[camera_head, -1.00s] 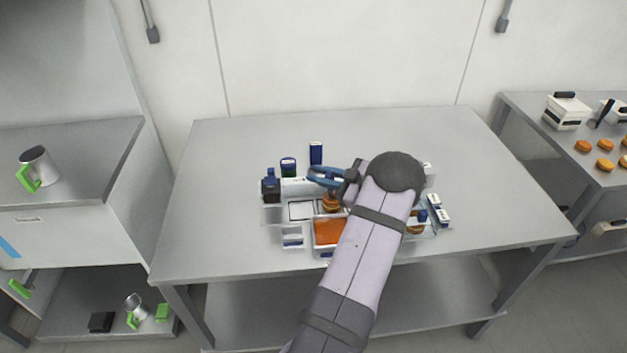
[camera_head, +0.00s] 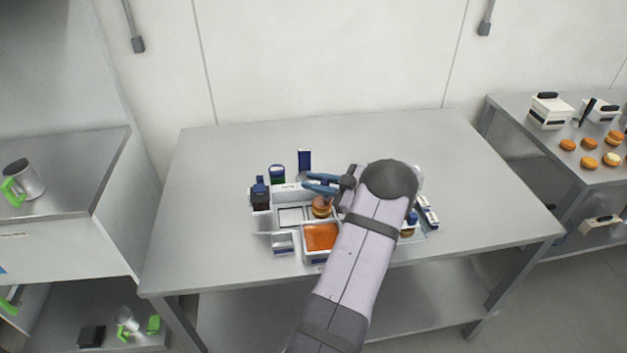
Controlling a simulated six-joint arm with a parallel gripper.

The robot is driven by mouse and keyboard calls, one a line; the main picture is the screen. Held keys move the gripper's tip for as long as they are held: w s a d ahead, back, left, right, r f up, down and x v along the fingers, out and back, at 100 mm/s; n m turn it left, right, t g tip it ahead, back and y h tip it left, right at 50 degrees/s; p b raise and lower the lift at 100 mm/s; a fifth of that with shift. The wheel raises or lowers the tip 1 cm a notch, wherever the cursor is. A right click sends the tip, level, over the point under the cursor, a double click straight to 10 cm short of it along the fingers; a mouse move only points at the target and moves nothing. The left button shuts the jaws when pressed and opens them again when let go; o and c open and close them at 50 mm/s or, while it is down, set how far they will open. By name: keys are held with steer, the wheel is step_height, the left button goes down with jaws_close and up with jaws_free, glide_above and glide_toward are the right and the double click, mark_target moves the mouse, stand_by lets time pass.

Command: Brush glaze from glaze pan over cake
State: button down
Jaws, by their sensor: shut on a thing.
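The glaze pan (camera_head: 320,253) is a pale square pan filled with orange glaze, at the front of the group on the middle table. The cake (camera_head: 321,208), a small brown round with a paler band, stands just behind the pan. My gripper (camera_head: 314,184) has blue fingers and points left, just behind and above the cake in the picture. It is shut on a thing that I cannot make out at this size. I cannot tell whether that thing touches the cake. My forearm hides what lies right of the pan and cake.
Small blue-and-white packs (camera_head: 427,212) lie right of my arm. The table's left and right sides are clear.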

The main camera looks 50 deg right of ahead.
steer(key=shift+w+a+p, duration=0.2)
steer(key=shift+a+p, duration=0.15)
steer(key=shift+a, duration=0.65)
steer(key=shift+w+a+p, duration=0.15)
steer(key=shift+a+p, duration=0.15)
steer(key=shift+a, duration=0.7)
steer(key=shift+d, duration=0.1)
steer(key=shift+s+d+f+b, duration=0.15)
steer(key=shift+d+b, duration=0.1)
steer(key=shift+d, duration=0.4)
steer(key=shift+s+d+r+b, duration=0.1)
steer(key=shift+d+b, duration=0.1)
steer(key=shift+d, duration=0.4)
steer(key=shift+s+d+f+b, duration=0.15)
steer(key=shift+d+b, duration=0.1)
steer(key=shift+d, duration=0.4)
steer(key=shift+w+a+r+p, duration=0.15)
steer(key=shift+a+p, duration=0.25)
steer(key=shift+a, duration=0.65)
steer(key=shift+w+a+r+p, duration=0.1)
steer(key=shift+w+a+p, duration=0.25)
steer(key=shift+a, duration=0.65)
steer(key=shift+s, duration=0.1)
step_height(320, 180, up, 6)
steer(key=p, duration=0.4)
steer(key=shift+p, duration=0.3)
